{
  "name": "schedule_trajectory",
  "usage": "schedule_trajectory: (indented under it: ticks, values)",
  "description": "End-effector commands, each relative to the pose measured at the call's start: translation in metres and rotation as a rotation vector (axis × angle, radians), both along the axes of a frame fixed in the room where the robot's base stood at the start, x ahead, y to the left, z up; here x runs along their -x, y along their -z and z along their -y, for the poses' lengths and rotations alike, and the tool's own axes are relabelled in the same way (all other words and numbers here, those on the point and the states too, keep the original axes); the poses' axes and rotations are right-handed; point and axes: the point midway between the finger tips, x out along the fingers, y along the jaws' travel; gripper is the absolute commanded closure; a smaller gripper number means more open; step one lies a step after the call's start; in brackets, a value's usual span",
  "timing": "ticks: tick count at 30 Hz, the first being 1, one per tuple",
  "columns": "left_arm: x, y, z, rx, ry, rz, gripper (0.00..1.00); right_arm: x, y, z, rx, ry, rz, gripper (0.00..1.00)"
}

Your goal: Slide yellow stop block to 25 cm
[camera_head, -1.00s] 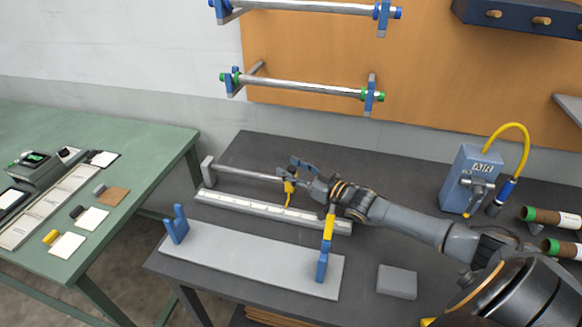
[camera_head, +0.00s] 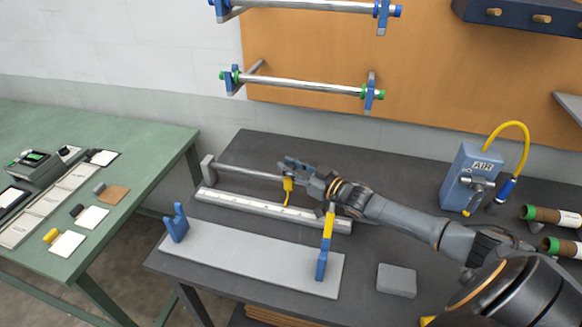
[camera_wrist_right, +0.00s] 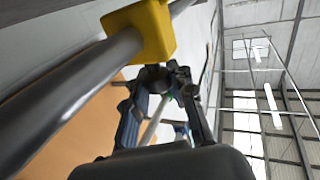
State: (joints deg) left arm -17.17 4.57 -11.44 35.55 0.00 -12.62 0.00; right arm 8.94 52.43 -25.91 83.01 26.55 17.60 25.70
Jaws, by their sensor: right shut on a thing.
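The yellow stop block (camera_head: 288,184) sits on a silver rod (camera_head: 240,171) behind a white marked scale (camera_head: 250,206). A thin yellow pointer hangs from it towards the scale. The scale's figures are too small to read. My right gripper (camera_head: 298,169) is at the block and hides the rod's right part. In the right wrist view, the yellow block (camera_wrist_right: 142,30) is large around the rod (camera_wrist_right: 75,82), and my right gripper's fingertips (camera_wrist_right: 165,78) are shut at its lower edge. My left gripper is not in view.
A grey plate (camera_head: 250,262) with a blue bracket (camera_head: 176,225) lies in front of the scale. A yellow-and-blue upright (camera_head: 325,250) stands at its right. A grey block (camera_head: 397,280) and an air unit (camera_head: 472,180) stand farther right. A green table (camera_head: 140,145) is at left.

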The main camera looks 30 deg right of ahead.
Motion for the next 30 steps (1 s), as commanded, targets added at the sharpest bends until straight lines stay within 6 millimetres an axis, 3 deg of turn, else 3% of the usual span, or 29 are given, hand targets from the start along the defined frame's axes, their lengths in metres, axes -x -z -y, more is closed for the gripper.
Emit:
schedule_trajectory:
  ticks: [3,4,8,20,30]
  values:
    - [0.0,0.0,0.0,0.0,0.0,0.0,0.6,0.0,-0.001,-0.001,-0.002,-0.002,0.003,1.0]
    - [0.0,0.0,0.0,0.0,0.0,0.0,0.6,0.0,-0.001,-0.001,-0.002,-0.002,0.003,0.76]
    - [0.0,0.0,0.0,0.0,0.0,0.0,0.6,0.0,-0.001,-0.001,-0.002,-0.002,0.003,0.52]
    - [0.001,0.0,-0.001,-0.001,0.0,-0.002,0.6,0.006,0.0,0.001,-0.002,-0.001,-0.001,0.52]
    - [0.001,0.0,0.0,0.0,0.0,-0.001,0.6,0.05,0.001,0.015,0.0,-0.003,-0.003,0.52]
